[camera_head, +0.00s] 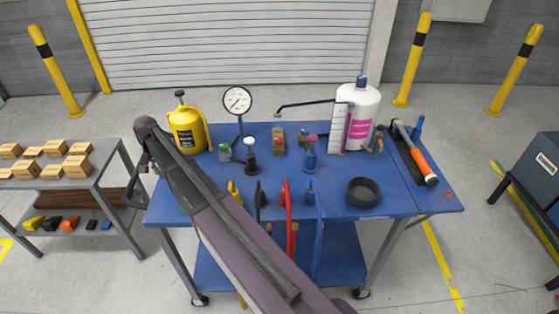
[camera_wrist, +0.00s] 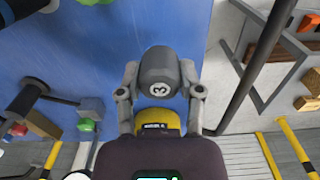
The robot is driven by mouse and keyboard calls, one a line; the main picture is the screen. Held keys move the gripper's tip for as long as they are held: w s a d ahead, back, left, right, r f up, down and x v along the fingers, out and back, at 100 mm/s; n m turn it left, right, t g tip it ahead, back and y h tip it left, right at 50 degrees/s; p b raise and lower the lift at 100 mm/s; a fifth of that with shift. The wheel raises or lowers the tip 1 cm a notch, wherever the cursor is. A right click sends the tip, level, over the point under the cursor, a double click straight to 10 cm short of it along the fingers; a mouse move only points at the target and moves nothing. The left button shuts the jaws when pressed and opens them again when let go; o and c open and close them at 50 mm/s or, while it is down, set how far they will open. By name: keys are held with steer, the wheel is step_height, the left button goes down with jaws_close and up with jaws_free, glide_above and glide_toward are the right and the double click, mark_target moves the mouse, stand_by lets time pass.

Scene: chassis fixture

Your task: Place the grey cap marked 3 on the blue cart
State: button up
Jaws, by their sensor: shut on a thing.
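The dark grey cap (camera_wrist: 160,75) with a light "3" mark shows in the wrist view. My gripper (camera_wrist: 161,92) is shut on it, with one finger on each side. The cap is over the left part of the blue cart (camera_wrist: 110,45), near its handle; I cannot tell whether it touches the top. In the head view, my arm hides the cap and the gripper. The cart (camera_head: 335,205) stands across the middle of that view.
A yellow canister (camera_head: 187,130) stands at the cart's back left. A grey shelf cart (camera_head: 110,180) with wooden blocks is at left.

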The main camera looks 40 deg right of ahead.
steer(key=shift+w+d+r, duration=0.15)
steer(key=shift+w+d, duration=0.5)
steer(key=shift+w, duration=0.35)
step_height(320, 180, down, 6)
steer(key=b, duration=0.6)
steer(key=shift+f, duration=0.2)
steer(key=shift+f+b, duration=1.85)
steer(key=shift+b, duration=0.1)
steer(key=shift+f, duration=0.2)
steer(key=o, duration=0.7)
steer(key=shift+o, duration=0.2)
